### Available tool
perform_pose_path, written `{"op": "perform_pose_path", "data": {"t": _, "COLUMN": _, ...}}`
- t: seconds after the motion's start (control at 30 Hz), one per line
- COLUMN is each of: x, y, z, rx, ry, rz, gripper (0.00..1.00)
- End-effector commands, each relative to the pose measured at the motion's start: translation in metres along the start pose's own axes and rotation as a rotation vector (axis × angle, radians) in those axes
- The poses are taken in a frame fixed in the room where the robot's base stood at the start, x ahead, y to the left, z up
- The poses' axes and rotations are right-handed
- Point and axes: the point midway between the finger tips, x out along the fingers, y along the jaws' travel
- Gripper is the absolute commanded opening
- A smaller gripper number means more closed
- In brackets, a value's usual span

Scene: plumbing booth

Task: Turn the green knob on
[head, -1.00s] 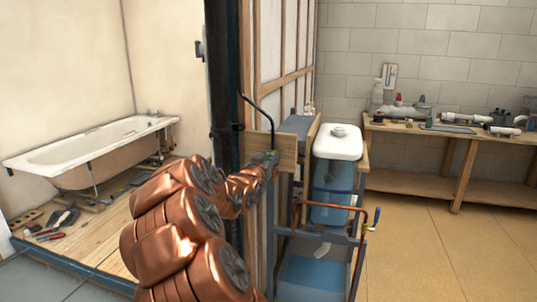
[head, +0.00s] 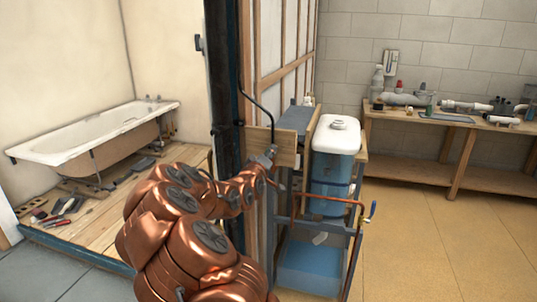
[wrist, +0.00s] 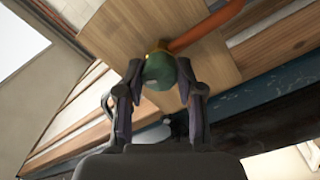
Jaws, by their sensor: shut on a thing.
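The green knob (wrist: 158,72) is round and sits against a wooden board, with a copper pipe (wrist: 205,27) running up and right from behind it in the wrist view. My gripper (wrist: 160,84) has one finger on each side of the knob and is shut on it. In the head view my gripper (head: 269,152) is at the wooden board (head: 285,148) beside the dark post. The knob is hidden or too small to make out there.
A white-lidded blue tank (head: 333,165) stands in a frame just right of my gripper, with a copper pipe (head: 330,200) and a blue-handled valve (head: 372,212) in front. A bathtub (head: 95,135) is at left. A workbench (head: 450,125) stands along the back wall; the right floor is open.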

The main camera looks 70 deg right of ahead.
Motion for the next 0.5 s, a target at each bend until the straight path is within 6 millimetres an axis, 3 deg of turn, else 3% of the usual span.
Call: {"op": "perform_pose_path", "data": {"t": 0.5, "x": 0.0000, "y": -0.0014, "z": 0.0010, "rx": -0.387, "ry": 0.011, "rz": 0.000, "gripper": 0.02}}
